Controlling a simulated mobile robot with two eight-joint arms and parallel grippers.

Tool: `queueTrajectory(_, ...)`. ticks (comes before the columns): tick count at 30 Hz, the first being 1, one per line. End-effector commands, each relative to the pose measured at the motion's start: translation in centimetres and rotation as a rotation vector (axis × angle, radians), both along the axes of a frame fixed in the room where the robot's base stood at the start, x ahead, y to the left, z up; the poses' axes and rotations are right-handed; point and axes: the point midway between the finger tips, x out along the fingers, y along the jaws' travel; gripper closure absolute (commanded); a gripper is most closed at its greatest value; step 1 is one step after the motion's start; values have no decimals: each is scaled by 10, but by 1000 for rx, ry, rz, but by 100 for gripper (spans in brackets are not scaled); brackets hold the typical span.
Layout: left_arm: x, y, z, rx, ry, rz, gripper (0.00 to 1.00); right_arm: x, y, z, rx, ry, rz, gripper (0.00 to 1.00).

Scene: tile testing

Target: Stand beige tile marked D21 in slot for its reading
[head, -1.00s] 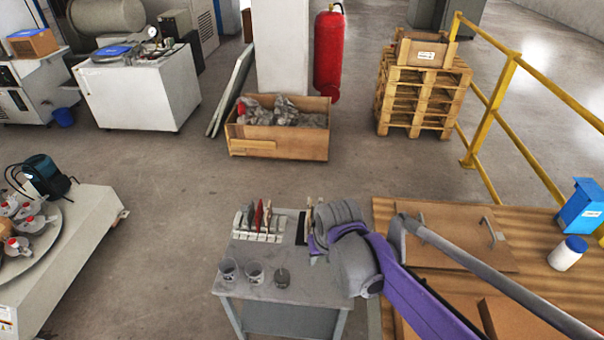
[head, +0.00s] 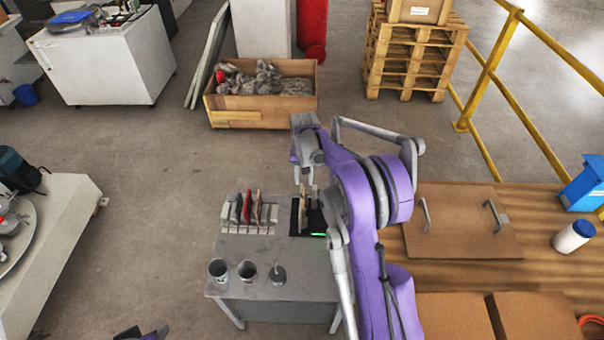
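A beige tile (head: 303,209) stands upright at the black plate (head: 315,218) on the small grey table (head: 270,283); no marking on it is readable. A small green light shows at the plate's front edge. My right gripper (head: 304,181) points down right at the tile's top; I cannot tell if its fingers are closed on it. Left of the plate is a white slotted rack (head: 246,230) with several upright tiles: grey ones, a red one (head: 247,207) and another beige one (head: 257,207). My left gripper is not in view; only a sliver of purple arm shows at the bottom edge.
My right arm covers the table's right side. A wooden bench (head: 460,235) lies to the right, with a white jar (head: 572,237). A wooden crate (head: 262,105) stands on the floor behind.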

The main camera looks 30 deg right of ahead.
Motion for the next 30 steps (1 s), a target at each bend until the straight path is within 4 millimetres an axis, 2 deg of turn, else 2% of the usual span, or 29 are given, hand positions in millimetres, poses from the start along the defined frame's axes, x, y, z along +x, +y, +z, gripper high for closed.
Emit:
queueTrajectory(18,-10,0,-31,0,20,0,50,-1,1,-64,0,0,2,62)
queueTrajectory(30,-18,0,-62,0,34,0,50,0,1,-102,0,0,2,62)
